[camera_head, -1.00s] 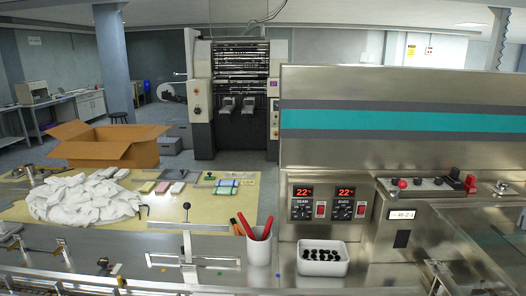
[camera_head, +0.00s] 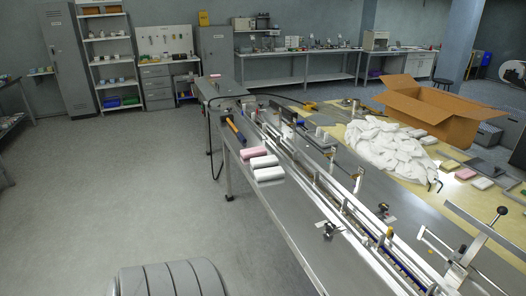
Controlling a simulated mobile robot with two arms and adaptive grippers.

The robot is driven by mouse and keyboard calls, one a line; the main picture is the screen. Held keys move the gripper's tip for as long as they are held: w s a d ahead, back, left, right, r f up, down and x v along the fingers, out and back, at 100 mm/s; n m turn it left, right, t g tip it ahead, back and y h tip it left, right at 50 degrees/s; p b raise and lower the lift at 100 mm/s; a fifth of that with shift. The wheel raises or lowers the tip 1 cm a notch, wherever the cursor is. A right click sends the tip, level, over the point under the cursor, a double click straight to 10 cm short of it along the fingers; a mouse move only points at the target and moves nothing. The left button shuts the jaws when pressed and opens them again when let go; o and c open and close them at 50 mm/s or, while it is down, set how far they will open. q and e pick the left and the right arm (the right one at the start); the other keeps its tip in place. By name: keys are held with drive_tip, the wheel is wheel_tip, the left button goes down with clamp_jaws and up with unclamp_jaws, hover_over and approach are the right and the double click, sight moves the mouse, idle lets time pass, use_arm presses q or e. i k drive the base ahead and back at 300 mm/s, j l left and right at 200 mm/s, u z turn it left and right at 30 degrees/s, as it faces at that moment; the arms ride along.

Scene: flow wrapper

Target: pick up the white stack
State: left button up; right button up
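Two white stacks lie side by side on the steel table at the near edge of the conveyor. One white stack (camera_head: 264,161) is in the middle and the other white stack (camera_head: 269,174) is nearest to me. A pink stack (camera_head: 253,152) lies just behind them. Which of the two the task means, I cannot tell. Neither of my grippers is in view.
The conveyor (camera_head: 325,186) with its rails runs from back left to front right. A white heap (camera_head: 376,145) and an open cardboard box (camera_head: 437,112) are on the right. The floor (camera_head: 130,200) to the left is clear.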

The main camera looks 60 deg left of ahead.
sight(262, 162)
drive_tip(key=u, duration=2)
drive_tip(key=i+j+z, duration=0.1)
drive_tip(key=i+j, duration=0.25)
drive_tip(key=i, duration=0.05)
